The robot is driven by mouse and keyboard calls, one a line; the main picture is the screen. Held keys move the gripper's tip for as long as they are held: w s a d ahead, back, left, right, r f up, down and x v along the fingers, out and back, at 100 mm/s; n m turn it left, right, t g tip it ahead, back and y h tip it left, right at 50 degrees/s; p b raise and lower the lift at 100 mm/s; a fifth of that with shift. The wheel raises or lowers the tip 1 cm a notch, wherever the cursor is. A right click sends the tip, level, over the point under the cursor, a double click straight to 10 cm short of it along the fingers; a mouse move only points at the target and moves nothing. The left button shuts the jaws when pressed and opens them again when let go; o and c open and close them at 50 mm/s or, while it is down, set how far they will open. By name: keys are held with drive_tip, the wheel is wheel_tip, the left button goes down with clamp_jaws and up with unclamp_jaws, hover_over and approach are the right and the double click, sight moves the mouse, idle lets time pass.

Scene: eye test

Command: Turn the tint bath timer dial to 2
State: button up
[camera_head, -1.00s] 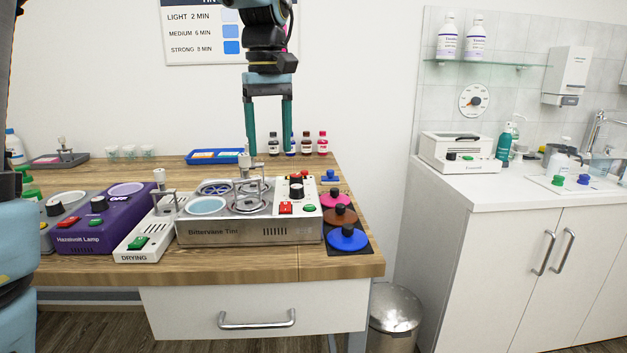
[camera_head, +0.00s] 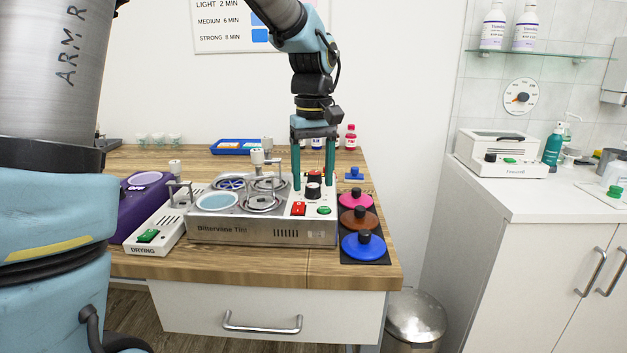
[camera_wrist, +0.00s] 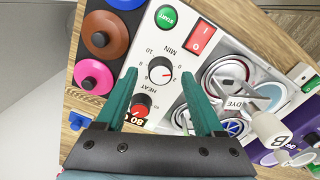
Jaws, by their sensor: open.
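The tint bath (camera_head: 215,231) is a grey steel unit on the wooden counter. Its timer dial (camera_head: 313,190), a black knob with a pale top, sits on the white panel at its right end. In the wrist view the timer dial (camera_wrist: 161,72) is ringed by numbers and marked MIN; its exact setting is too small to read. My gripper (camera_head: 313,186) is open and points down over the panel. In the wrist view my gripper's fingertips (camera_wrist: 158,75) lie either side of the timer dial, with gaps; I cannot tell their height over the panel.
A red HEAT dial (camera_wrist: 140,106) is close beside the timer dial, between the fingers. A red switch (camera_head: 298,208) and green START button (camera_head: 323,210) are also near. Lidded pots, including a blue one (camera_head: 364,247), stand right of the bath. Bottles (camera_head: 350,138) stand behind.

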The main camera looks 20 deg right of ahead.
drive_tip(key=shift+f, duration=0.65)
clamp_jaws()
